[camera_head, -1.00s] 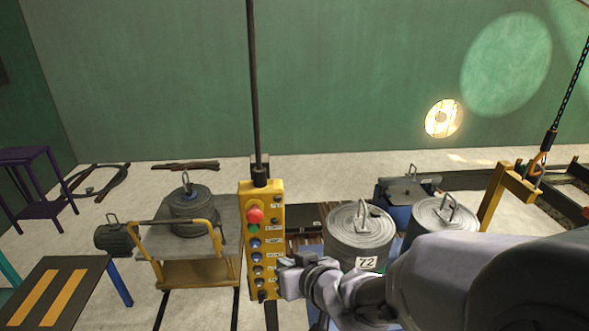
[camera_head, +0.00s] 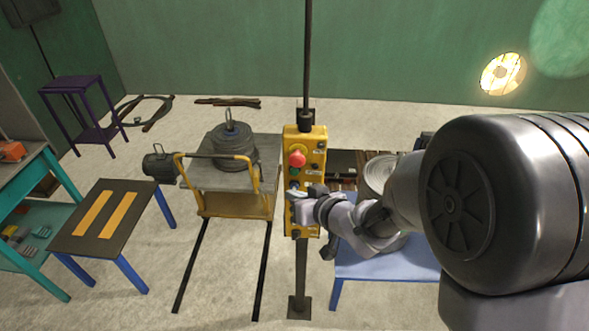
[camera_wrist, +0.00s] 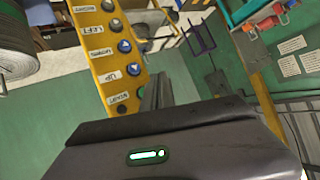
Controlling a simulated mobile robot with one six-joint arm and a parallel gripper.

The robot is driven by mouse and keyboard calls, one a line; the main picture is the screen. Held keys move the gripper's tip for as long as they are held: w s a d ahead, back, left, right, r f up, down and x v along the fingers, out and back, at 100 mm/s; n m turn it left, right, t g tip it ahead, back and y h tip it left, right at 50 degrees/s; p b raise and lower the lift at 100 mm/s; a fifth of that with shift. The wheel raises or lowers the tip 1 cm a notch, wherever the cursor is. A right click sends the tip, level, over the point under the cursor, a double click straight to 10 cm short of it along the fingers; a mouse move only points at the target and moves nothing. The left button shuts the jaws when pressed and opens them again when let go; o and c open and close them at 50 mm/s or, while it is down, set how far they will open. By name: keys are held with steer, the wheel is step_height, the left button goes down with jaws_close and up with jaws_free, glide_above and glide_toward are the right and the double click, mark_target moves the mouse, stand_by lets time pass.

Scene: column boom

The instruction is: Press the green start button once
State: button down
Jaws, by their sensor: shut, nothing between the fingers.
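The yellow button pendant (camera_head: 318,165) hangs on a dark pole in the head view, with a red mushroom button (camera_head: 297,158) near its top. The green start button (camera_head: 296,173) is small just below the red one. My gripper (camera_head: 293,194) is shut and empty, in front of the pendant's left column below the green button, hiding some lower buttons. In the wrist view the pendant (camera_wrist: 103,50) shows upside down with its labels; the shut fingers (camera_wrist: 156,90) lie beside the START label (camera_wrist: 118,98). Contact with any button cannot be told.
A yellow cart (camera_head: 235,203) with a grey weight stands left of the pendant. A blue table (camera_head: 375,262) with a grey drum (camera_head: 380,172) is behind my arm. A striped black table (camera_head: 105,222) and a teal bench (camera_head: 50,285) stand farther left.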

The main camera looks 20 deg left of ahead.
mark_target(297, 179)
steer(key=shift+w+a+p, duration=0.25)
steer(key=shift+w+p, duration=0.1)
steer(key=shift+w, duration=0.75)
steer(key=shift+w+a+p, duration=0.25)
steer(key=shift+w+p, duration=0.05)
steer(key=shift+w, duration=0.75)
steer(key=shift+w, duration=0.1)
steer(key=shift+w+a, duration=0.1)
steer(key=shift+w, duration=0.2)
steer(key=shift+w+a+p, duration=0.15)
steer(key=shift+w+p, duration=0.2)
steer(key=shift+w, duration=0.15)
stand_by(0.8)
steer(key=shift+s, duration=0.1)
steer(key=shift+s+d+b, duration=0.25)
steer(key=shift+s+b, duration=0.15)
steer(key=shift+s, duration=0.4)
